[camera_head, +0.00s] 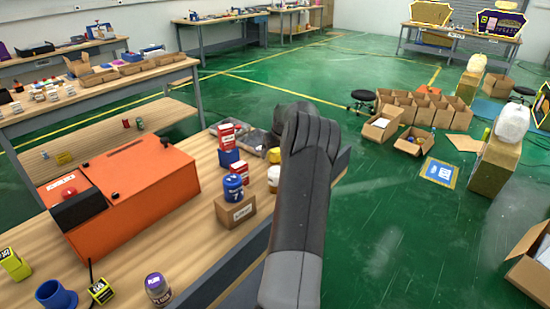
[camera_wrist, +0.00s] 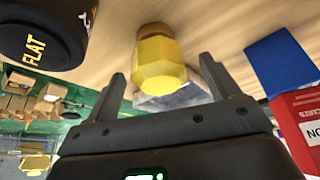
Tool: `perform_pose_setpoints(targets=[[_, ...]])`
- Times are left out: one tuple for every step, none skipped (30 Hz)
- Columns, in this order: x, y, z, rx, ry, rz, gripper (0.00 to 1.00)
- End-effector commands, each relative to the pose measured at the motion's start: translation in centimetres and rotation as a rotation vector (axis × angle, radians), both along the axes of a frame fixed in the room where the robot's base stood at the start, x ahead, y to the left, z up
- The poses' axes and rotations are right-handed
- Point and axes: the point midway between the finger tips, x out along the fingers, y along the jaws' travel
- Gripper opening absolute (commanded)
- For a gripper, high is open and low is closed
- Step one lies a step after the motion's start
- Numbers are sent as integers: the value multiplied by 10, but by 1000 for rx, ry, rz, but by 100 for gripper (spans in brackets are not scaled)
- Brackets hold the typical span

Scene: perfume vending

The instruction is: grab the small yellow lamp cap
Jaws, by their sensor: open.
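The small yellow lamp cap (camera_wrist: 158,65) shows in the wrist view as a faceted yellow piece with a brownish round end. It lies ahead of my gripper (camera_wrist: 162,68), between the lines of the two open fingers. I cannot tell whether either finger touches it. A grey, shiny piece lies just behind it. In the head view my arm hides the gripper. A small yellowish piece (camera_head: 274,155) shows beside the arm there, but I cannot tell whether it is the same cap.
In the wrist view a black round container marked FLAT (camera_wrist: 45,32) is at upper left. A blue block (camera_wrist: 281,63) and a red box (camera_wrist: 300,118) are close at right. In the head view a blue jar (camera_head: 233,188) stands on a cardboard box (camera_head: 236,211), near an orange case (camera_head: 125,195).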

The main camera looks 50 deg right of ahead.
Motion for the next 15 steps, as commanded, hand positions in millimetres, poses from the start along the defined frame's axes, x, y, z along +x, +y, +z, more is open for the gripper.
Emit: perform_pose_setpoints(targets=[[2,-1,-7,1,0,0,81],[3,-2,-9,0,0,-1,81],[4,-2,-11,0,-1,-1,81],[4,-2,-11,0,-1,-1,81],[4,-3,-11,0,-1,-1,81],[4,-2,-11,0,-1,-1,81],[4,-2,-11,0,-1,-1,81],[4,-2,-11,0,-1,-1,81],[4,-2,-11,0,-1,-1,81],[4,-2,-11,0,-1,-1,79],[4,-2,-11,0,-1,-1,76],[4,-2,-11,0,-1,-1,73],[4,-2,-11,0,-1,-1,70],[4,-2,-11,0,-1,-1,68],[4,-2,-11,0,-1,-1,65]])
